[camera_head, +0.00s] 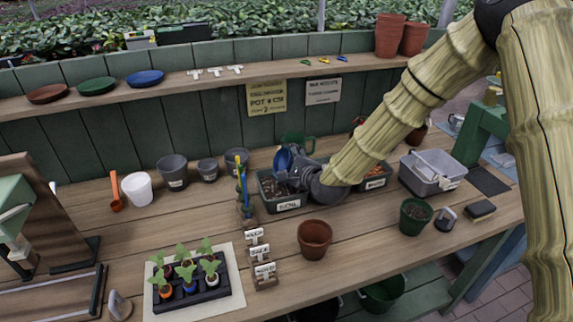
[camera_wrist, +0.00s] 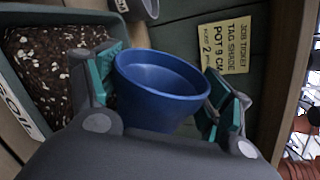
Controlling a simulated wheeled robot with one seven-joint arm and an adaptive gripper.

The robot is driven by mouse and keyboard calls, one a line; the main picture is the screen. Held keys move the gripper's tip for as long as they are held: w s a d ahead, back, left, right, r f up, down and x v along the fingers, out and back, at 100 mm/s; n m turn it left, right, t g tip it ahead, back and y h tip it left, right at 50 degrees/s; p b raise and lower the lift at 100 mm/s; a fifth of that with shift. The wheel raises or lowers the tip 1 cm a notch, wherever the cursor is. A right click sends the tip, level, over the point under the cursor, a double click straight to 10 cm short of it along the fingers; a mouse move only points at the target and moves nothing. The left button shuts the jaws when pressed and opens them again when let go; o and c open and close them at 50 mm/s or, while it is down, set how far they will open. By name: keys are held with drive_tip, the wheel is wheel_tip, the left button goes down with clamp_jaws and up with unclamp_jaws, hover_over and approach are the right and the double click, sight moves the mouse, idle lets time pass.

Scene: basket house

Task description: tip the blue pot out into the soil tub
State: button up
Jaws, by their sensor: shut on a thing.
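The blue pot (camera_wrist: 160,104) is held between the teal pads of my gripper (camera_wrist: 166,98) in the wrist view. Its rim and bare blue inside show there; I see no contents, though the bottom is partly hidden. The soil tub (camera_head: 266,197), a dark tray with a white label, stands on the bench in the head view. My gripper (camera_head: 296,172) is over the tub's back part, with the pot (camera_head: 284,159) tilted at its left. Dark soil with white specks fills the tub (camera_wrist: 98,17) left of the pot in the wrist view.
A second labelled tub (camera_head: 378,184) stands right of the soil tub, partly behind my arm. A blue-and-yellow upright tool (camera_head: 241,185) is close at left. A terracotta pot (camera_head: 314,238) and small sign stand (camera_head: 258,262) stand in front. The green back wall (camera_head: 215,115) is behind.

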wheel_tip(320, 180, up, 2)
drive_tip(key=m+y, duration=0.1)
drive_tip(key=m, duration=0.2)
drive_tip(key=shift+a+y, duration=0.1)
drive_tip(key=shift+y, duration=0.2)
drive_tip(key=shift+s+a+r+m+t+y+b, duration=0.1)
drive_tip(key=shift+r+m+t+y+b, duration=0.3)
drive_tip(key=shift+m, duration=0.6)
drive_tip(key=m+b, duration=0.1)
drive_tip(key=m+y+b, duration=0.1)
drive_tip(key=b, duration=0.1)
drive_tip(key=m+b, duration=0.1)
drive_tip(key=shift+s+a+f+b, duration=0.1)
drive_tip(key=shift+a+f+b, duration=0.15)
drive_tip(key=shift+b, duration=0.05)
drive_tip(key=shift+r+m+t+y+b, duration=0.1)
drive_tip(key=shift+m+t+y+b, duration=0.2)
drive_tip(key=shift+m+b, duration=0.5)
drive_tip(key=shift+a+r, duration=0.1)
drive_tip(key=shift+r, duration=0.15)
